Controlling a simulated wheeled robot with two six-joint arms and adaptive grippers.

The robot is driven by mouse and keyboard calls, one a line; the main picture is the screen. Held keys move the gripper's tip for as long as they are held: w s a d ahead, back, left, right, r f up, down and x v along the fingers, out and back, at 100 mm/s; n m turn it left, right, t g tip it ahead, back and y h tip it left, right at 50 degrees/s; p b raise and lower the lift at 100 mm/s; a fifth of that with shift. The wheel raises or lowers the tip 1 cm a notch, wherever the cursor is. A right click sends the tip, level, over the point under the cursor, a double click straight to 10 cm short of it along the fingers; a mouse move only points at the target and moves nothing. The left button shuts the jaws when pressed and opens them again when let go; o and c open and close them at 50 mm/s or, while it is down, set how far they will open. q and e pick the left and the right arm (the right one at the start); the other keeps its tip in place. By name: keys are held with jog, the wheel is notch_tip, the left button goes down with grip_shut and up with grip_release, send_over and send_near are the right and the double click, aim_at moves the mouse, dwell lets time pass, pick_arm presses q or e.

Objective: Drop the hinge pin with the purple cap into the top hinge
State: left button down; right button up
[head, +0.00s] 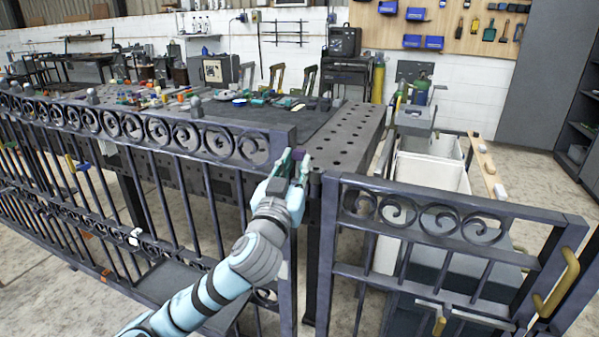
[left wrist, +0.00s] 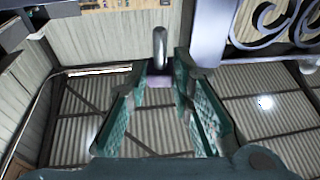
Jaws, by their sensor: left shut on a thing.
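My left gripper (head: 293,163) is at the top of the fence's end post, by the gap to the gate. In the left wrist view its teal fingers (left wrist: 162,72) are shut on the hinge pin, gripping near the purple cap (left wrist: 160,81). The grey shank (left wrist: 160,42) sticks out beyond the fingertips, apart from the post in that view. The cap also shows as a small purple spot in the head view (head: 299,154). The dark scroll gate (head: 430,240) stands right of the gripper. The top hinge cannot be made out clearly. My right gripper is not in view.
The dark scroll fence (head: 150,124) runs left from the hinge side. A perforated metal table (head: 352,130) with small items stands behind it. White bins (head: 430,170) stand behind the gate, which has yellow handles (head: 556,283). The air above the posts is clear.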

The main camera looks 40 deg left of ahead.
pick_arm(q)
notch_tip(320, 180, up, 4)
jog(key=d+m+t+h+b, duration=0.1)
jog(key=d+m+t+h, duration=0.1)
jog(key=t, duration=0.1)
send_over(313, 167)
jog(key=s+d, duration=0.2)
jog(key=shift+f, duration=0.8)
jog(key=f+b, duration=0.2)
jog(key=shift+s+f, duration=0.2)
jog(key=shift+f, duration=0.2)
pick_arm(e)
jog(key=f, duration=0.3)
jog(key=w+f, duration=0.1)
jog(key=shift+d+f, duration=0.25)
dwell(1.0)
pick_arm(q)
jog(key=shift+s+b, duration=0.1)
jog(key=shift+b, duration=0.2)
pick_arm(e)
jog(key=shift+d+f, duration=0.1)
pick_arm(q)
jog(key=shift+f+b, duration=0.35)
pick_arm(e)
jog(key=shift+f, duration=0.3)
pick_arm(q)
jog(key=shift+f+b, duration=1.05)
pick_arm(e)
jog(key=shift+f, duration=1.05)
